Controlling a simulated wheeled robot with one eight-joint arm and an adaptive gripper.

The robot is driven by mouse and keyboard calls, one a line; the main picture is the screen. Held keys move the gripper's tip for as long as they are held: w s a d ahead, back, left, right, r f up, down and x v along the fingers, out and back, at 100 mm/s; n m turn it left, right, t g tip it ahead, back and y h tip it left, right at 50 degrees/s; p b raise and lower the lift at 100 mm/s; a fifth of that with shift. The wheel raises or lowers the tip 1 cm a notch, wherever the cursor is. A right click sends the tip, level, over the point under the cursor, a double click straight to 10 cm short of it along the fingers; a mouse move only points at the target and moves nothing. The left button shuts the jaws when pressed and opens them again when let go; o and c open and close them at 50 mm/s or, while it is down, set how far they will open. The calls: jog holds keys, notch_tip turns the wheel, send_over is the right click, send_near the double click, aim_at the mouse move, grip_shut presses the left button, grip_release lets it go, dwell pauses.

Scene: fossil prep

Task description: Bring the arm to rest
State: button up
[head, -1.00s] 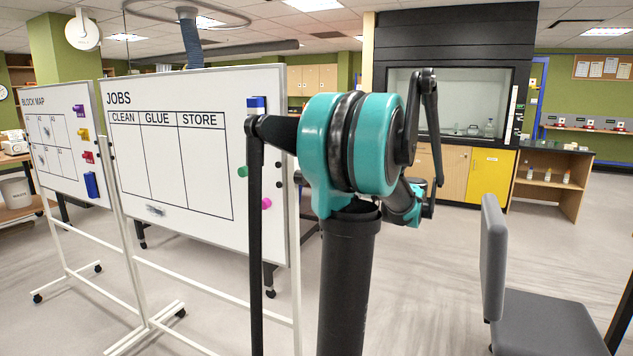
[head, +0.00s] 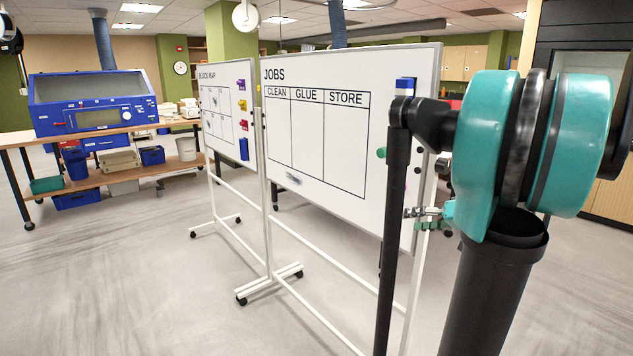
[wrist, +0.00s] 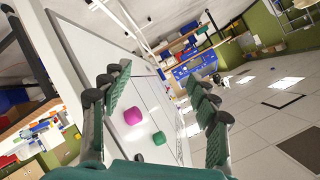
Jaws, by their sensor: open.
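My gripper (wrist: 158,95) is open in the wrist view, with its two green ridged fingers apart and nothing between them. Beyond the fingers, the whiteboard face shows a pink magnet (wrist: 125,68) and a green magnet (wrist: 151,100); I cannot tell the exact gap to them. In the head view, my teal and black arm stands at the right, in front of the right end of the JOBS whiteboard (head: 330,160). What looks like my gripper (head: 422,212) shows small beside the board's right edge, partly hidden by my arm.
The BLOCK MAP board (head: 215,135) stands left of the JOBS board, both on white wheeled frames. A workbench (head: 110,180) with a blue cabinet (head: 92,103) and blue bins stands at the far left. The grey floor (head: 140,290) at front left is clear.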

jog(key=s+a+f+g+h, duration=0.2)
jog(key=s+a+f, duration=0.3)
jog(key=f, duration=0.2)
jog(key=s+a+f+g+h, duration=0.2)
jog(key=s+a+f, duration=0.3)
jog(key=f, duration=0.3)
jog(key=s+f+h, duration=0.5)
jog(key=s+f, duration=0.2)
jog(key=s, duration=0.1)
jog(key=shift+s+d+f+g, duration=0.2)
jog(key=shift+d+g, duration=0.1)
jog(key=shift+g, duration=0.1)
